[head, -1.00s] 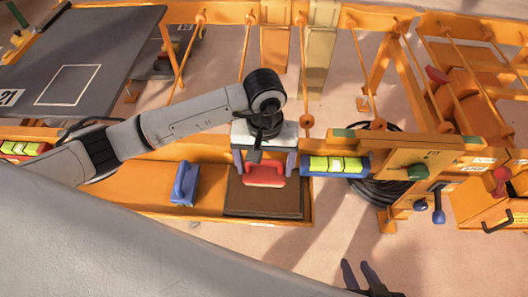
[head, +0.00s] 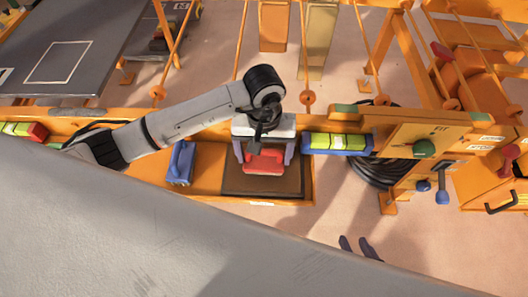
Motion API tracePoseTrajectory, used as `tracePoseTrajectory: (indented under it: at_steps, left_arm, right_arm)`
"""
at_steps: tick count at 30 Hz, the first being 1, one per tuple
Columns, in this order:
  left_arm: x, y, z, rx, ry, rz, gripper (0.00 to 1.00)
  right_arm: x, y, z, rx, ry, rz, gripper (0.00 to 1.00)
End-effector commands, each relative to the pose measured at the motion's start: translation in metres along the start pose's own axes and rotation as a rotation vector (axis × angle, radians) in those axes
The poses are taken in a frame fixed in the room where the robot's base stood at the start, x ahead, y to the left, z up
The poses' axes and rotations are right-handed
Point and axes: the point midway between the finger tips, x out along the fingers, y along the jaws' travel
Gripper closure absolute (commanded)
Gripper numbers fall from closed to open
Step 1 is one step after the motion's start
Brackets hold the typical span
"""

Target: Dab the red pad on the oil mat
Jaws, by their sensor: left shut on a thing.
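The red pad (head: 264,162) is held by my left gripper (head: 264,154), whose two grey fingers stand either side of it. The pad is over the dark brown oil mat (head: 262,187), towards its far half. I cannot tell whether it touches the mat. The mat lies in the right end of an orange tray. My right gripper (head: 359,247) shows only its two fingertips at the bottom, spread apart and empty, with the rest hidden behind my own body.
A blue pad (head: 181,163) stands in the tray left of the mat. A yellow-green level block (head: 337,142) in a blue holder sits right of my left gripper. A grey board (head: 75,50) is at upper left.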

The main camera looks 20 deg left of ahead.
Motion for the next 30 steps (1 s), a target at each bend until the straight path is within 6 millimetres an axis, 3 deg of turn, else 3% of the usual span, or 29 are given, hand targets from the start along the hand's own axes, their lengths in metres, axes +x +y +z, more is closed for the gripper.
tracePoseTrajectory:
  at_steps: [30]
  left_arm:
    - [0.0055, 0.0001, -0.0002, 0.0, 0.001, 0.001, 0.36]
  right_arm:
    - [0.0042, 0.0011, 0.006, -0.002, -0.003, 0.001, 0.69]
